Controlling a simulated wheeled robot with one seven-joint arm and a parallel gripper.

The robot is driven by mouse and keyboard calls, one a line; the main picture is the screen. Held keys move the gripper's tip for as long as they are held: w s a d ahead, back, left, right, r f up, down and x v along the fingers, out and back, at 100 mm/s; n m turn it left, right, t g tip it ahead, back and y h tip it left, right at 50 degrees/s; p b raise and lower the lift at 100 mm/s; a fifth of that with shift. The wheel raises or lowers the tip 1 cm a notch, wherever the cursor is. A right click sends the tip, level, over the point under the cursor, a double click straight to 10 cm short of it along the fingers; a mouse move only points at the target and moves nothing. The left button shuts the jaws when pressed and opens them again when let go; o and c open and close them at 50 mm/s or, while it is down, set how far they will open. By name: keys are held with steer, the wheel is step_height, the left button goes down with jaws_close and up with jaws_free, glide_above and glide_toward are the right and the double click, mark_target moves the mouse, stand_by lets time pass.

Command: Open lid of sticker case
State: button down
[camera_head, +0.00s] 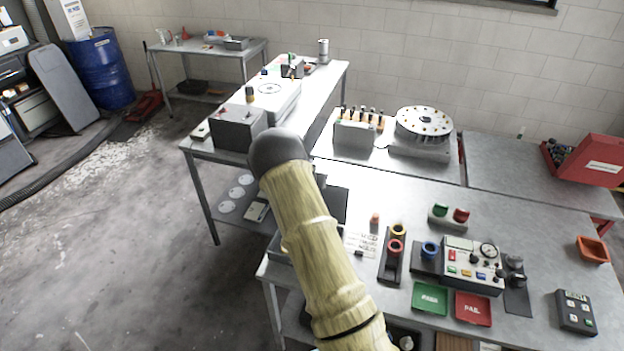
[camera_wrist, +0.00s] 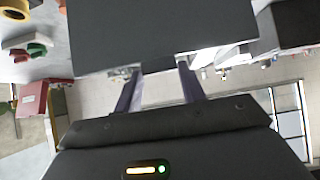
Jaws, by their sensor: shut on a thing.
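The sticker case lid (camera_wrist: 160,35) is a flat dark grey panel that fills the upper middle of the wrist view. My gripper (camera_wrist: 161,72) is shut on the lid's near edge, with its two dark fingers meeting it there. In the head view a dark panel (camera_head: 335,205), which looks like the lid, stands partly behind my arm at the left end of the front bench. My arm hides most of the case and my gripper in that view, so I cannot tell the lid's exact angle.
A white sticker sheet (camera_head: 360,244) lies right of my arm. Near it are a black holder with rings (camera_head: 392,256), a control box (camera_head: 472,265), a green tray (camera_head: 430,299) and a red tray (camera_head: 473,309). A side bench (camera_head: 325,85) stands behind.

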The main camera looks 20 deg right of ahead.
steer(key=shift+d+r, duration=0.2)
steer(key=shift+d, duration=0.1)
steer(key=shift+w+a, duration=0.1)
steer(key=c, duration=1.1)
jaws_free()
steer(key=shift+c, duration=0.2)
steer(key=o, duration=0.3)
steer(key=b+v, duration=0.1)
steer(key=v, duration=1.6)
steer(key=shift+s+a+b, duration=0.25)
steer(key=shift+a+b, duration=0.05)
steer(key=shift+b, duration=0.1)
steer(key=shift+d, duration=0.15)
